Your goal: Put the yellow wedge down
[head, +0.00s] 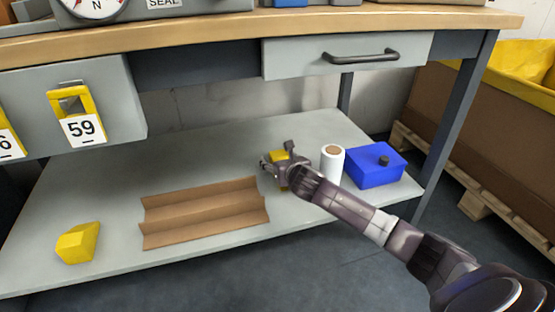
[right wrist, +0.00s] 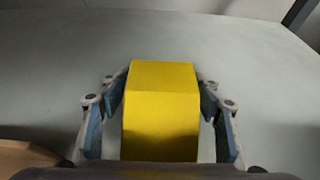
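A yellow wedge (head: 279,156) is at my right gripper (head: 275,169), over the middle of the lower shelf (head: 330,200), left of the white roll. In the right wrist view the wedge (right wrist: 160,112) fills the space between the fingers of my right gripper (right wrist: 163,95). The finger pads lie close along both its sides, and it looks gripped. I cannot tell whether its underside touches the shelf. A second yellow wedge (head: 79,243) lies alone at the shelf's left front. My left gripper is not in view.
A brown corrugated piece (head: 205,213) lies on the shelf between the two wedges. A white roll (head: 332,165) and a blue box (head: 375,166) stand to the right. The workbench top (head: 230,27) and a drawer (head: 347,55) overhang the shelf.

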